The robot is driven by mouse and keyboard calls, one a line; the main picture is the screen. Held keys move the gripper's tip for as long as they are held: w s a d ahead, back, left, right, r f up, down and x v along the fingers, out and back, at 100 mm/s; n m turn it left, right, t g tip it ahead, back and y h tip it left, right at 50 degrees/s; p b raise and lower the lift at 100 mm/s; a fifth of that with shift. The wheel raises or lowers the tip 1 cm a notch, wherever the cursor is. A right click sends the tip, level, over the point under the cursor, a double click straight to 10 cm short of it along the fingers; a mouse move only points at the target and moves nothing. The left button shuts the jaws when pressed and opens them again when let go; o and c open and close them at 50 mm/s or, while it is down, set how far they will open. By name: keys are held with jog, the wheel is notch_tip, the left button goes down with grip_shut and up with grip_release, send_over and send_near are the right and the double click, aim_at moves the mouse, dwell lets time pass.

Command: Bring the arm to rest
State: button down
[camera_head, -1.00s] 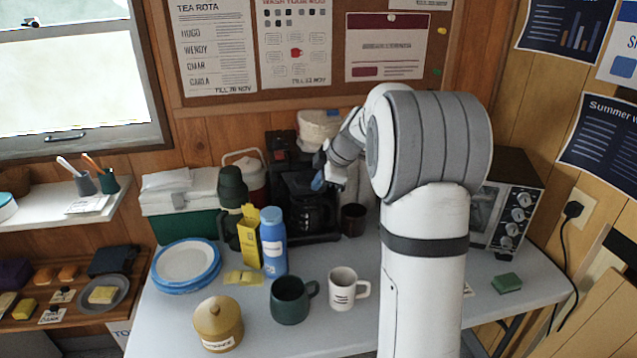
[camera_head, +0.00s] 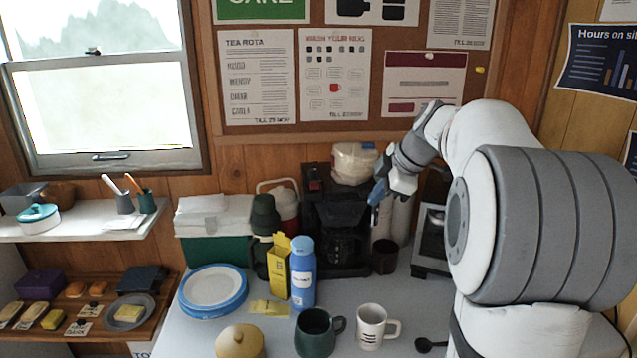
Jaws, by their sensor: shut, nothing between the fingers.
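My gripper (camera_head: 377,197) is at the end of my folded arm, in the air in front of the coffee maker's right side. Its blue-grey fingers point down and look closed, with nothing between them. It is clear of the table top. The coffee maker (camera_head: 340,212) is black, with a glass jug in it, and stands at the back of the table.
On the table (camera_head: 190,335) stand a blue bottle (camera_head: 302,275), a yellow carton (camera_head: 278,262), a dark green mug (camera_head: 315,335), a white mug (camera_head: 371,328), a mustard pot (camera_head: 240,343) and stacked plates (camera_head: 213,287). A brown mug (camera_head: 385,257) stands below my gripper.

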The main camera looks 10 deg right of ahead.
jog(key=s+a+f+m+g+h+p, duration=0.1)
jog(key=s+a+m, duration=0.3)
jog(key=s, duration=0.5)
jog(key=s+a+f+m+g+h+p, duration=0.1)
jog(key=s+a+f+m+p, duration=0.2)
jog(key=s+m, duration=0.3)
jog(key=s+a+f+m+g+h+p, duration=0.1)
jog(key=s+a+f+m, duration=0.3)
jog(key=s, duration=0.8)
jog(key=shift+a+f+m+h+p, duration=0.3)
jog(key=shift+a+m+p, duration=0.3)
jog(key=shift+m, duration=0.2)
